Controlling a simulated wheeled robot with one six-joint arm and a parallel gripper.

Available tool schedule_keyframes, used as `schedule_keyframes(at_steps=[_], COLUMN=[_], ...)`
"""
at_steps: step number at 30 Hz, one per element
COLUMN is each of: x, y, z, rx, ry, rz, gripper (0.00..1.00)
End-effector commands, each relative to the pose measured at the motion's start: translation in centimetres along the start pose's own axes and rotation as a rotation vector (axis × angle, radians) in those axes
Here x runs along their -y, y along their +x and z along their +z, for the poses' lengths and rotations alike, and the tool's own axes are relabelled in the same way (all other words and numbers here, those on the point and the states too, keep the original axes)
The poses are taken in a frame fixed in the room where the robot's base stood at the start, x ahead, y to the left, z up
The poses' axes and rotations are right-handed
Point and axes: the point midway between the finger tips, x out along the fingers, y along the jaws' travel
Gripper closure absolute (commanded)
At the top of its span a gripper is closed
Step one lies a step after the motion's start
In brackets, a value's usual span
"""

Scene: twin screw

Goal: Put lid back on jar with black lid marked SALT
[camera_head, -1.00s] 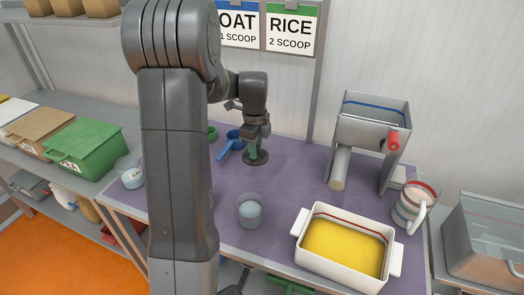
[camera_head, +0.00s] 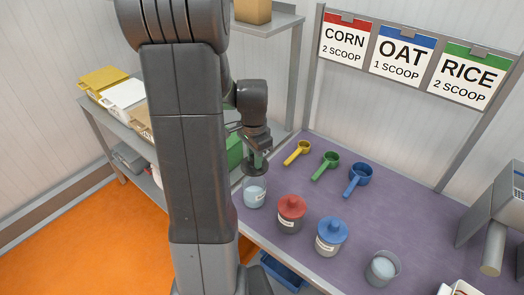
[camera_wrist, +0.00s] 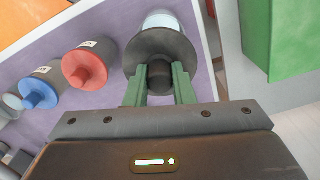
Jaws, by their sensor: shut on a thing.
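My gripper (camera_head: 258,155) is shut on the knob of a black round lid (camera_head: 257,166). In the wrist view, my green fingers (camera_wrist: 159,80) grip the knob, and the lid's disc (camera_wrist: 140,46) lies beyond them. A clear open jar (camera_head: 254,194) with pale contents stands at the purple table's left end, directly below the lid in the head view. In the wrist view, the jar (camera_wrist: 164,19) is partly hidden behind the lid. A small gap seems to separate lid and jar; exact alignment is unclear. The word SALT is not readable.
A red-lidded jar (camera_head: 290,214) and a blue-lidded jar (camera_head: 330,238) stand to the right. Another open jar (camera_head: 382,268) is further right. Yellow (camera_head: 298,152), green (camera_head: 325,166) and blue (camera_head: 358,179) scoops lie behind. A green bin (camera_wrist: 282,35) is close by.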

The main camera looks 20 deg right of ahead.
Motion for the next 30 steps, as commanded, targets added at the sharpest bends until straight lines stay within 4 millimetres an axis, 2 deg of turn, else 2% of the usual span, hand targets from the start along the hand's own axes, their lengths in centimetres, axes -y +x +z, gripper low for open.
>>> schedule_keyframes(at_steps=[8,24,30], x=[-0.1,-0.1,-0.1], y=[0.7,5.6,6.4], z=[0.3,0.3,0.3], rx=[0.001,0.001,0.001], ry=[-0.026,-0.024,-0.024], rz=[0.001,0.001,0.001], gripper=[0.99,0.99,0.99])
